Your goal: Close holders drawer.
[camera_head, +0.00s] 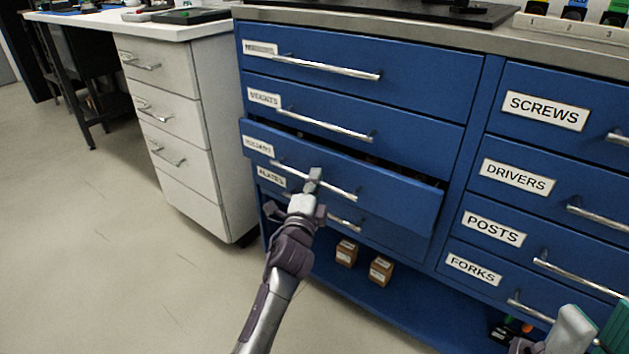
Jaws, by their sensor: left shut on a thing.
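The holders drawer (400,196) is the third blue drawer down in the left column of the cabinet. Its label (258,145) is partly legible. It stands out from the cabinet face, with a dark gap along its top edge that shows a little of the inside. My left gripper (314,178) is at the drawer's silver bar handle (338,191), shut on it near its middle. The gripper hides part of the handle. My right gripper (580,335) shows only in part at the lower right corner, away from the drawer; its fingers cannot be made out clearly.
The other blue drawers, such as the one labelled SCREWS (550,115), look shut. Below the drawers an open shelf (345,285) holds small brown boxes (381,269). A white drawer unit (175,120) stands to the left. The floor (110,250) in front is clear.

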